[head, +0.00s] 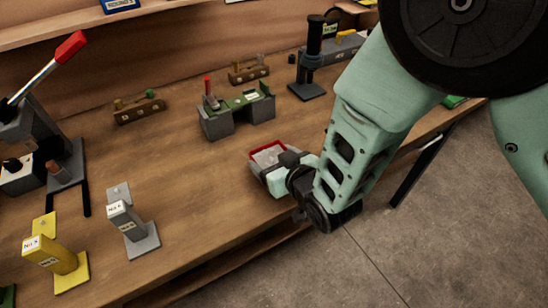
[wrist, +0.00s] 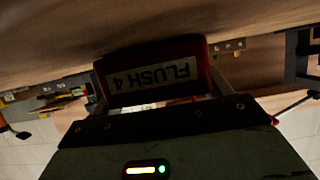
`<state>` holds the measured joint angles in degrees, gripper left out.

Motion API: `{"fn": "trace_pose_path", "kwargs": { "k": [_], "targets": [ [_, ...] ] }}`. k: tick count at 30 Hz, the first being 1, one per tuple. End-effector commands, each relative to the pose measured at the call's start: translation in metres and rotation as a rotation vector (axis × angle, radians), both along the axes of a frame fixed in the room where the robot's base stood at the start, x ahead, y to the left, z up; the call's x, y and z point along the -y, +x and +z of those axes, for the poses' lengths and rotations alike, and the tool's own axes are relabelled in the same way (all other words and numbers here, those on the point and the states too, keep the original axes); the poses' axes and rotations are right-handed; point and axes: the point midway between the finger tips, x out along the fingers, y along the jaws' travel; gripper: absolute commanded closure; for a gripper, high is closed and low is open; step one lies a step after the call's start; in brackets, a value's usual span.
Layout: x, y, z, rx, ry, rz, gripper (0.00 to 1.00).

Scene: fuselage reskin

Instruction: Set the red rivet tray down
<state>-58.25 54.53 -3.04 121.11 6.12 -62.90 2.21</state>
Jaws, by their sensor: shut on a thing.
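The red rivet tray (head: 267,151) is in my gripper at the front part of the wooden workbench (head: 190,190). In the head view its red rim and pale inside show, and my gripper (head: 280,164) reaches it from the right. In the wrist view the tray (wrist: 150,52) shows its red edge and a label reading "FLUSH 4", upside down. My gripper (wrist: 160,88) is shut on the tray. The tray is close to the bench top; I cannot tell whether it touches it. The gripper hides the tray's near side.
A grey fixture block (head: 238,112) stands behind the tray. A grey labelled stand (head: 132,222) and a yellow one (head: 58,258) are at the front left. A lever press (head: 40,130) is at the far left. A dark upright tool (head: 310,65) stands at the back. Bench around the tray is clear.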

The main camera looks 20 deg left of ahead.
Motion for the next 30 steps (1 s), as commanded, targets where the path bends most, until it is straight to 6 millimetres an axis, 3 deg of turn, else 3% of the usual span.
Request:
{"fn": "trace_pose_path", "kwargs": {
  "k": [3, 4, 6, 17, 30],
  "targets": [
    [0.0, 0.0, -0.003, 0.001, 0.001, 0.0, 0.51],
    [0.0, 0.0, -0.003, 0.0, 0.0, 0.0, 0.17],
    [0.0, 0.0, -0.002, -0.001, -0.001, 0.0, 0.01],
    [0.0, 0.0, 0.002, -0.001, -0.001, 0.0, 0.01],
    [0.059, -0.05, 0.03, -0.001, 0.0, 0.0, 0.01]
  ]
}}
